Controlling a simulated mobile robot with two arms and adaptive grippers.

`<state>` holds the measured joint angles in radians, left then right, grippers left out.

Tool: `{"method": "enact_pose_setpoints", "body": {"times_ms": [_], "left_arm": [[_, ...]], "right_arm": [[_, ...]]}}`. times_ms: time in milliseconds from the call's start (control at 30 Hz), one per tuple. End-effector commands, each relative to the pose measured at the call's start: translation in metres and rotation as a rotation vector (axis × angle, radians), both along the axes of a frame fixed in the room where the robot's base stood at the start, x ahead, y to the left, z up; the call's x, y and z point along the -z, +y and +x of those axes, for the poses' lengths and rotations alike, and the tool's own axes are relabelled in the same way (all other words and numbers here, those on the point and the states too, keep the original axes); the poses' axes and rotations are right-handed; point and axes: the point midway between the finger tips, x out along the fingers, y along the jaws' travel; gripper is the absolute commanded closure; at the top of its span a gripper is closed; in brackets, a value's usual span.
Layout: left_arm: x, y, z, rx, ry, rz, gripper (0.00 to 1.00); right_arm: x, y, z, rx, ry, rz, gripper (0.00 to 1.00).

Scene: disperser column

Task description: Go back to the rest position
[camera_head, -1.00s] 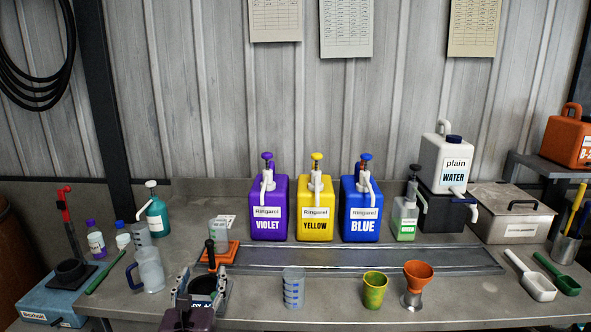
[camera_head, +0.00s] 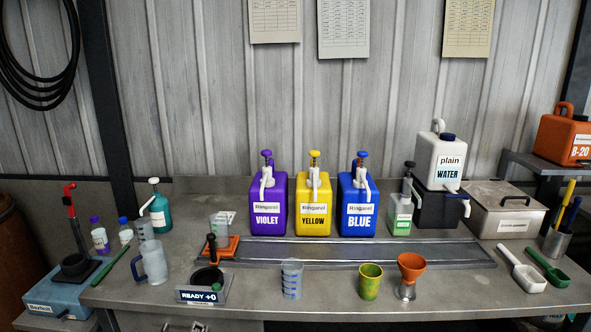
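Neither of my grippers shows clearly in the head view now. A black cup-shaped holder with a display reading "READY +0" (camera_head: 203,295) stands at the front left of the bench, unobstructed. Violet (camera_head: 267,205), yellow (camera_head: 313,205) and blue (camera_head: 358,205) pump canisters stand upright in a row behind a long metal tray (camera_head: 440,254). A clear graduated beaker (camera_head: 291,280), a yellow-green cup (camera_head: 370,283) and an orange funnel on a metal stand (camera_head: 410,270) stand along the front of the bench.
A clear jug (camera_head: 154,263) and a blue Boxholt device (camera_head: 60,297) are at the left. A plain water container (camera_head: 441,160), a lidded metal box (camera_head: 505,212) and white (camera_head: 525,272) and green (camera_head: 548,268) scoops are at the right. The front bench edge is clear.

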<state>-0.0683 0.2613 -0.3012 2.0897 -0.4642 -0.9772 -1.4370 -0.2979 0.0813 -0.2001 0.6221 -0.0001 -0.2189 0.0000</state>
Motion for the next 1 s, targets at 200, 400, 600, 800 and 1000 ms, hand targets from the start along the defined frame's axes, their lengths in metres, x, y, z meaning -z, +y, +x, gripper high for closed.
{"method": "enact_pose_setpoints", "body": {"times_ms": [200, 400, 600, 800, 1000], "left_arm": [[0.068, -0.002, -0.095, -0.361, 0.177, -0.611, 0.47], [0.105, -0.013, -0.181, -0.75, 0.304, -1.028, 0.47], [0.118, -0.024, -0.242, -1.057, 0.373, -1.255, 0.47], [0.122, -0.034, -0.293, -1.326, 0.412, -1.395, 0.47], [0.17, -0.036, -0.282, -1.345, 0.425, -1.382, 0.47]], "right_arm": [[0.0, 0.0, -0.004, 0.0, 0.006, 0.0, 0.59], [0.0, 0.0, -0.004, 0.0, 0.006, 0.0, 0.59], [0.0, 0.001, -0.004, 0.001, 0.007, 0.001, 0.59], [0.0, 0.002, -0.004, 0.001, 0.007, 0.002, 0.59], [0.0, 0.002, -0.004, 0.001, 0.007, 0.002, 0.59]]}}
